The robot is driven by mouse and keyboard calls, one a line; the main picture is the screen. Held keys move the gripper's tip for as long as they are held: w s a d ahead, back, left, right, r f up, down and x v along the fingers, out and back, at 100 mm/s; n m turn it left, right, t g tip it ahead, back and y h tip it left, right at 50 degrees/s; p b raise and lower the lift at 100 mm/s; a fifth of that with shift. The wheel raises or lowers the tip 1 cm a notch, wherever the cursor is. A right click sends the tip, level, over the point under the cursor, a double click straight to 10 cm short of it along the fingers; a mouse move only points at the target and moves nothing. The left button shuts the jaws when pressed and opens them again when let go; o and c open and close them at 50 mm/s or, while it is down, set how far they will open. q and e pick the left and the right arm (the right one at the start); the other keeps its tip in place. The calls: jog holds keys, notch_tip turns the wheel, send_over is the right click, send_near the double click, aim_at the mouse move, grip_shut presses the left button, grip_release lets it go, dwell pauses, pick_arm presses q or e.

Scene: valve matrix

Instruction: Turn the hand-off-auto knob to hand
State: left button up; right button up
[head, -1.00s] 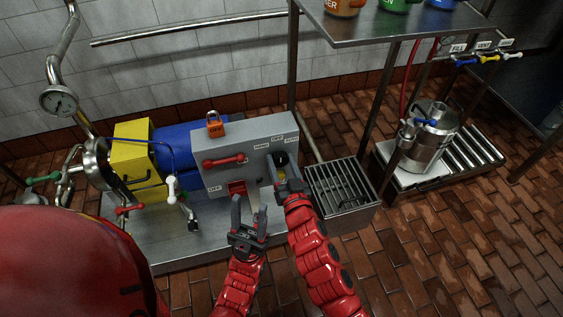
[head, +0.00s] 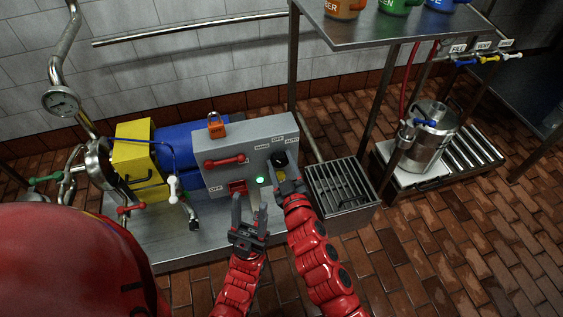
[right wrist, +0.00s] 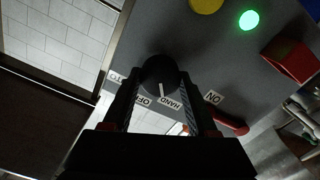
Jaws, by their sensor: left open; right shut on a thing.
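The black hand-off-auto knob (head: 279,158) is on the right side of the grey control box (head: 222,144). In the right wrist view the knob (right wrist: 160,72) sits between my right gripper's fingers (right wrist: 166,95), which are shut on it. Its white pointer line is by the near end of the HAND label (right wrist: 171,102), beside the OFF label (right wrist: 141,100). In the head view my right gripper (head: 284,172) partly covers the area below the knob. My left gripper (head: 249,213) is open and empty in front of the box. A green lamp (head: 260,181) on the box is lit.
A red handle (head: 224,161), a red switch (head: 238,187) and a yellow button (right wrist: 206,3) are on the box. An orange padlock (head: 217,127) stands at its top. A grated drain box (head: 341,187) is close on the right.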

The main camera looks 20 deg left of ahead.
jog(key=shift+n, duration=1.1)
jog(key=shift+f, duration=0.1)
jog(key=o, duration=1.4)
jog(key=p+v, duration=0.2)
jog(key=v, duration=1.5)
jog(key=shift+s+d, duration=0.2)
